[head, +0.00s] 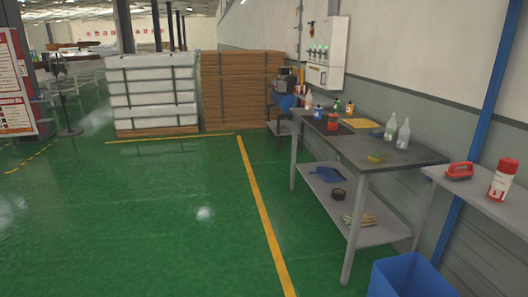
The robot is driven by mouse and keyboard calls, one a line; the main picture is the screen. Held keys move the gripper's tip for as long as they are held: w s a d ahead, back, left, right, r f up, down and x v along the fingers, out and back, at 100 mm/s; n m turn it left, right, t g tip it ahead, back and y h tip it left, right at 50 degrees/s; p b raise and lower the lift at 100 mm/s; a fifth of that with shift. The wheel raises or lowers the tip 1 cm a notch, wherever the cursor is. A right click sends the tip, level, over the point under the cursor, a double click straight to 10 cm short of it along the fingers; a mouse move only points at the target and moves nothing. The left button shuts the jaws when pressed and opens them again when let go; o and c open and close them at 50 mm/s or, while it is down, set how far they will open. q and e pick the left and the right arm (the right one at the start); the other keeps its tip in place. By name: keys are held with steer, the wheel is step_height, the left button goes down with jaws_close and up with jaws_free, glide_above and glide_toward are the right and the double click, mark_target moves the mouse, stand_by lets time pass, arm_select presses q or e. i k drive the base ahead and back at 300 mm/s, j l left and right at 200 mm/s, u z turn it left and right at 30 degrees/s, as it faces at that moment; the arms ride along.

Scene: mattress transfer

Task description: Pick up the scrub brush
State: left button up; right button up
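A red object with a looped handle (459,170), which looks like the scrub brush, lies on the grey side table (490,197) at the right. It is near the table's left end, beside a red and white canister (502,179). Its bristles cannot be made out. Neither of my grippers shows in the head view.
A dark-topped workbench (395,154) holds several bottles, a red container (333,122) and a yellow sponge-like item (376,158). Its lower shelf (385,231) holds a blue dustpan (327,174). A blue bin (410,278) stands in front. The green floor (130,220) at left is clear.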

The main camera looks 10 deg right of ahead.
mark_target(452, 173)
steer(key=i+z, duration=0.35)
steer(key=i, duration=0.2)
steer(key=i+j+z, duration=0.3)
steer(key=i, duration=0.25)
steer(key=i+j+z, duration=0.35)
steer(key=i, duration=0.15)
steer(key=i+j+z, duration=0.1)
steer(key=i+z, duration=0.15)
steer(key=z, duration=0.25)
steer(key=i+j+z, duration=0.2)
steer(key=z, duration=0.25)
steer(key=i+j+z, duration=0.2)
steer(key=z, duration=0.3)
steer(key=i+j+z, duration=0.1)
steer(key=j+z, duration=0.35)
